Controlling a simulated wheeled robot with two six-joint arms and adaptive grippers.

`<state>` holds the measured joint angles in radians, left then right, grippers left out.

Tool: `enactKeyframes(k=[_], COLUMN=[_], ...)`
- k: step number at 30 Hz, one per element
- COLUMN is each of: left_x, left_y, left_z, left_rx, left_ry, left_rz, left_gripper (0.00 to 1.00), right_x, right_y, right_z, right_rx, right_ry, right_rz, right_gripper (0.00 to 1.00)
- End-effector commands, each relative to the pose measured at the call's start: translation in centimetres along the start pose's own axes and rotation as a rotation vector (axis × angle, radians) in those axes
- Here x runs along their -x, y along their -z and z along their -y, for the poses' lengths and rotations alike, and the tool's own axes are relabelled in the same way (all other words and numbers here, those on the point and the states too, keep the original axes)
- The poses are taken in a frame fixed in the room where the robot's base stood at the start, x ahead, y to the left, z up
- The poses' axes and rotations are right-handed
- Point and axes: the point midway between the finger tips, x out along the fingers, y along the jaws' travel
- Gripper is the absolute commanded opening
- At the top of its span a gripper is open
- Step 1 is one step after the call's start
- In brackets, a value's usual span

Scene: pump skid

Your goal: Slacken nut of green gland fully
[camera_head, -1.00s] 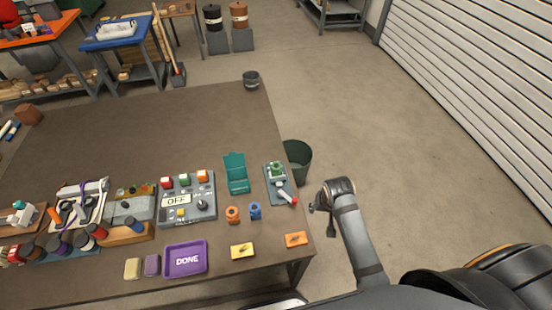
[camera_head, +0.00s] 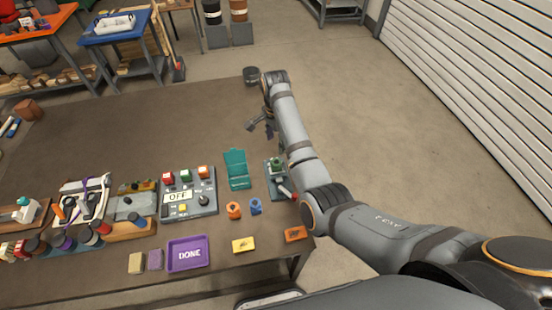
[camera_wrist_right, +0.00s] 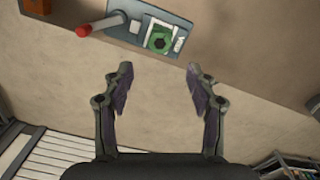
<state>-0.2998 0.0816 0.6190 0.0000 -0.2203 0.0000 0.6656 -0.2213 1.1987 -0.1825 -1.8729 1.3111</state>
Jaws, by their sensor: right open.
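The green gland (camera_head: 277,161) stands on a small grey plate at the right edge of the table, partly beside my right arm. In the right wrist view the green gland (camera_wrist_right: 160,40) shows as a green hexagonal nut with a dark centre, on a pale mount on the blue-grey plate (camera_wrist_right: 122,22). My right gripper (camera_head: 260,127) is above the table, beyond the gland in the head view. In the right wrist view my right gripper (camera_wrist_right: 159,75) is open and empty, its fingers apart and short of the nut in the picture. My left gripper is out of view.
A red-tipped lever (camera_head: 286,190) lies on the same plate. A teal open box (camera_head: 237,170) and a grey control panel (camera_head: 188,195) reading OFF stand to the left. Orange (camera_head: 234,210) and blue (camera_head: 255,206) rings lie nearby. The table's far half is mostly clear.

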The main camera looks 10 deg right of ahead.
Motion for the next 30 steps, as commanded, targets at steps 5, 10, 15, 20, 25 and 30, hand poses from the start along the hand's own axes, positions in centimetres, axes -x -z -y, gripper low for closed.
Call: enactKeyframes(k=[5,10,15,20,25,30], left_x=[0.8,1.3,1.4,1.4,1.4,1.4], left_y=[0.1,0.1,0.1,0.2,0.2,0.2], left_z=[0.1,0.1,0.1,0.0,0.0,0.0], left_rx=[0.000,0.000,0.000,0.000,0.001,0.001], left_ry=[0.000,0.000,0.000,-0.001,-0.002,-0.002], left_rz=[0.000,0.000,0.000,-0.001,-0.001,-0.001], left_gripper=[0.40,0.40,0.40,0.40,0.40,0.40], right_x=[-2.6,-6.4,-9.2,-10.2,-10.3,-10.3], right_y=[0.0,0.0,0.1,0.0,0.0,0.0], right_z=[-0.2,-0.2,-0.1,-0.1,-0.1,-0.1], right_rx=[0.001,0.001,0.002,0.002,0.002,0.002], right_ry=[-0.006,-0.004,-0.001,0.001,0.002,0.002], right_rz=[0.002,0.001,0.000,0.001,0.001,0.000], right_gripper=[0.58,0.58,0.58,0.58,0.58,0.44])
